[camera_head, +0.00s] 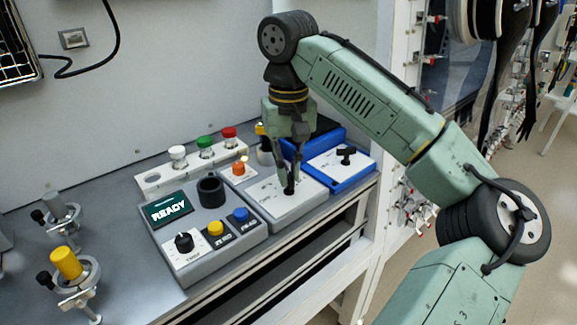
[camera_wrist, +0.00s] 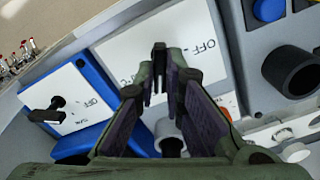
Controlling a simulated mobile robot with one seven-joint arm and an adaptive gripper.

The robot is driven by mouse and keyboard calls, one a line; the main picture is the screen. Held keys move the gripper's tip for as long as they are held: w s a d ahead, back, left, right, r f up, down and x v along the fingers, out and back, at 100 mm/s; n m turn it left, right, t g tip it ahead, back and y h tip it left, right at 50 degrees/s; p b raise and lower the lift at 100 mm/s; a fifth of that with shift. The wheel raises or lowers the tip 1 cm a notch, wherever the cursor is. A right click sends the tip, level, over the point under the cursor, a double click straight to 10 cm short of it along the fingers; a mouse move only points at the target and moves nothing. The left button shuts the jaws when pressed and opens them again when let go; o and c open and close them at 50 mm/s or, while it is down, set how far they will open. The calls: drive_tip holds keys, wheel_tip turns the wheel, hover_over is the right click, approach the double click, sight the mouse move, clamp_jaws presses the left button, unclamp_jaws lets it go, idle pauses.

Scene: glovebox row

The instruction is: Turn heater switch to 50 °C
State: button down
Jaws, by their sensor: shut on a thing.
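The heater switch is a black knob (camera_wrist: 159,54) on the white plate (camera_wrist: 193,33) of a grey box. The plate bears "OFF" and a partly hidden "°C" in the wrist view. In the head view the grey box (camera_head: 296,211) stands between a display box and a blue box. My gripper (camera_head: 289,188) reaches down from above onto the plate. In the wrist view my gripper (camera_wrist: 158,72) has its fingertips on both sides of the knob, shut on it. My fingers hide much of the knob in the head view, and its setting is unclear.
A blue box (camera_head: 370,169) with its own black knob (camera_head: 346,155) stands to the right. White, green and red caps sit on a rack (camera_head: 152,182) behind. Clamps stand at the left.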

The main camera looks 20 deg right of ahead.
drive_tip(key=n+p, duration=0.1)
drive_tip(key=p, duration=0.1)
drive_tip(key=shift+r+p, duration=0.35)
drive_tip(key=shift+r, duration=0.05)
drive_tip(key=n+p, duration=0.2)
drive_tip(key=shift+p, duration=0.35)
drive_tip(key=shift+a+f+n, duration=0.1)
drive_tip(key=shift+f+n, duration=0.3)
drive_tip(key=shift+n, duration=0.7)
drive_tip(key=c, duration=1.7)
unclamp_jaws()
wheel_tip(320, 180, up, 12)
